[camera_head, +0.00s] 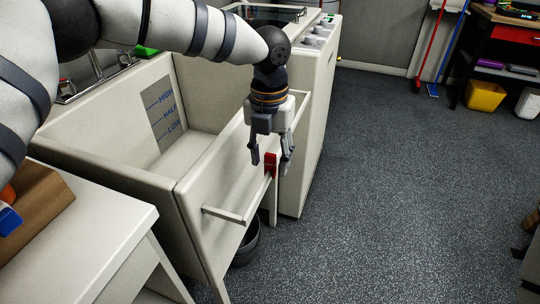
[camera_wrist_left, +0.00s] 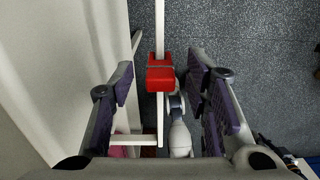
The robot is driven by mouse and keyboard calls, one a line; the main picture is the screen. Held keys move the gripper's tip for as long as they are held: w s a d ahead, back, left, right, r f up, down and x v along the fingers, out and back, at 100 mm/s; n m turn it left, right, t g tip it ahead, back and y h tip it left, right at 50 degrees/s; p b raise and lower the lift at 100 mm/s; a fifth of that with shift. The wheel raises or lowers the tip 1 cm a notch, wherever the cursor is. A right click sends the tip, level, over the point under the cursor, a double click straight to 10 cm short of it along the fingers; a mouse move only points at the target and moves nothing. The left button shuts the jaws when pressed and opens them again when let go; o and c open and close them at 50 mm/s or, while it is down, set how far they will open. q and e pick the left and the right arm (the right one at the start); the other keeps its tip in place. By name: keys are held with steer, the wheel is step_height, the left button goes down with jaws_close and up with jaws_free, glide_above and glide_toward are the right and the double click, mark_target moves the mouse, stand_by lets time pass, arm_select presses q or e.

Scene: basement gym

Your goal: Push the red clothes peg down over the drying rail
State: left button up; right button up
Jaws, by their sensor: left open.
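The red clothes peg (camera_head: 271,159) sits upright at the white drying rail (camera_head: 224,215) on the front of the utility sink. In the left wrist view the peg (camera_wrist_left: 160,77) is in line with the rail (camera_wrist_left: 160,22), which runs beyond and below it. I cannot tell how far down over the rail the peg sits. My left gripper (camera_head: 269,157) points down with its fingers spread around the peg. The left wrist view shows a gap between the peg and each finger (camera_wrist_left: 161,88). My right gripper is in neither view.
The sink (camera_head: 150,181) with level marks inside stands behind the rail, and a pale cabinet (camera_head: 313,130) adjoins it. A dark bucket (camera_head: 247,244) is below. A white table (camera_head: 90,225) is at the lower left.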

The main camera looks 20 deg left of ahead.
arm_select(q)
step_height(320, 180, up, 12)
stand_by(0.3)
steer(key=shift+a, duration=0.1)
